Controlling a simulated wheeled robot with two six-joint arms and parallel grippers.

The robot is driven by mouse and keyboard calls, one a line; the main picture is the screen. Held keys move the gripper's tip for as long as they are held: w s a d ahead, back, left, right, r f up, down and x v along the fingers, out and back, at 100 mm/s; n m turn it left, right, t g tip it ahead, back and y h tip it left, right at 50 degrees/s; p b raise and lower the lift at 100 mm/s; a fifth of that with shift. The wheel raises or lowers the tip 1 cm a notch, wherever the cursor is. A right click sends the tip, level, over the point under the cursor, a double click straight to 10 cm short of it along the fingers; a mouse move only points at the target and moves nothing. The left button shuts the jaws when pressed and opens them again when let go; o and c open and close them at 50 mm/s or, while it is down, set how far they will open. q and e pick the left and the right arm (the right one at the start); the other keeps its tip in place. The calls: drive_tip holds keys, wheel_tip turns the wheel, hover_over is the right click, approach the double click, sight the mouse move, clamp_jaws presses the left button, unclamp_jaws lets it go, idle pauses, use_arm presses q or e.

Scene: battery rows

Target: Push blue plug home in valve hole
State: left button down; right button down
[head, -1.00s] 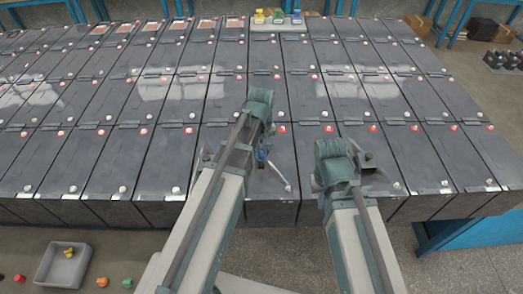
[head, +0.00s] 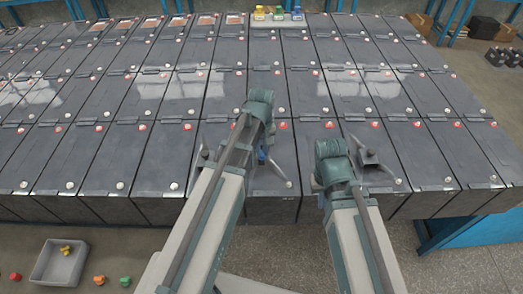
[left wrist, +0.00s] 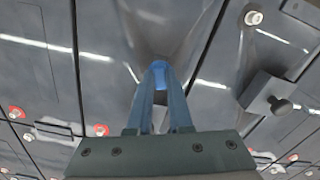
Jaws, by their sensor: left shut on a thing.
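The blue plug (left wrist: 159,70) is between the two fingertips of my left gripper (left wrist: 160,78) in the left wrist view. In the head view a small blue part of the plug (head: 262,155) shows beside my left wrist, low over a front-row battery. My left gripper is shut on it, pointing at the dark battery top (head: 272,173). The valve hole is hidden behind the plug and fingers, so I cannot tell how deep the plug sits. My right arm's wrist (head: 333,163) is over the front row to the right; its fingers are hidden.
Rows of dark batteries with red and pale terminals fill the table. A dark knob on a bracket (left wrist: 277,103) stands right of my left fingers. Coloured containers (head: 278,14) stand at the back. A grey bin (head: 42,277) and loose coloured plugs lie on the floor at left.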

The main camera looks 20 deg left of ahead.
use_arm(q)
drive_tip(key=shift+f+b, duration=1.7)
idle(1.8)
drive_tip(key=shift+c, duration=1.4)
unclamp_jaws()
drive_tip(key=shift+r, duration=0.1)
drive_tip(key=shift+r+p, duration=3.4)
drive_tip(key=shift+p, duration=0.1)
